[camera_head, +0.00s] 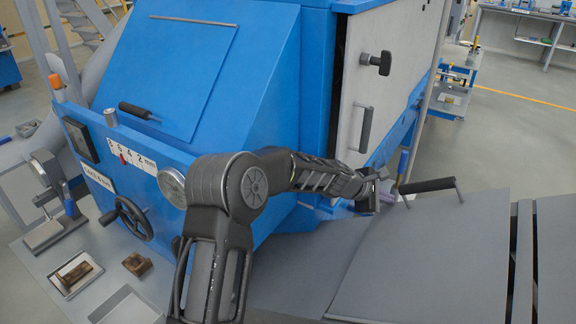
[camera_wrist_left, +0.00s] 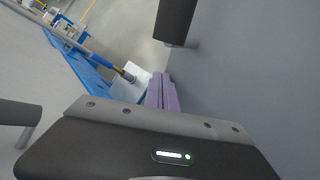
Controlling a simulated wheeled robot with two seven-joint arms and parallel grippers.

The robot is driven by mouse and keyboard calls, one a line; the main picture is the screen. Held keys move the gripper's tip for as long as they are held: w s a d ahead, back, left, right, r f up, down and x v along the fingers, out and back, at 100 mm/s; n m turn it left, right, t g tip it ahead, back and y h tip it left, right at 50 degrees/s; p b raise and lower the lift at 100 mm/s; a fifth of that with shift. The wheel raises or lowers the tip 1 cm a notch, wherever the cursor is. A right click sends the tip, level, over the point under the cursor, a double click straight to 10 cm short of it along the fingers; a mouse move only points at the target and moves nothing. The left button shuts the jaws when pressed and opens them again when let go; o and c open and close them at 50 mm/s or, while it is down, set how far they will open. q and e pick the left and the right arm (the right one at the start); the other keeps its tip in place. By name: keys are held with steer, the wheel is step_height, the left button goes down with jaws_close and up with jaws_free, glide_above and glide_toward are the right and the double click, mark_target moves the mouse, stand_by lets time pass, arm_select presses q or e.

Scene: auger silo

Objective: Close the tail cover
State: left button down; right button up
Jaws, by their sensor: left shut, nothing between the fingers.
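No part is labelled as the tail cover, so I cannot tell for sure which panel it is. A light grey door (camera_head: 399,60) with a black knob and a grey bar handle (camera_head: 365,129) is on the blue machine's right side; a dark gap shows along its left edge. A sloping grey sheet panel (camera_head: 430,255) with a black bar handle (camera_head: 427,186) lies in front of it. My left gripper (camera_head: 384,196) is between the two handles, its purple fingers (camera_wrist_left: 162,92) shut and empty. Black handle ends show at the top (camera_wrist_left: 175,20) and left of the wrist view.
The blue machine (camera_head: 240,80) fills the middle, with a handwheel (camera_head: 127,220) and gauges on its front. A grey bench (camera_head: 35,270) with small parts is at lower left. More grey panels lie at right. Open floor (camera_head: 520,125) is beyond.

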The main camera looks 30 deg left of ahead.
stand_by(0.5)
arm_select(q)
steer(key=shift+r, duration=0.2)
steer(key=a+r+p, duration=0.2)
steer(key=r+p, duration=0.1)
steer(key=shift+s+r, duration=0.2)
steer(key=shift+r, duration=0.05)
steer(key=s+a+r, duration=0.1)
steer(key=a+r, duration=0.4)
steer(key=r, duration=0.2)
steer(key=shift+s+a+r, duration=0.15)
steer(key=shift+a+r, duration=0.1)
steer(key=shift+r, duration=0.05)
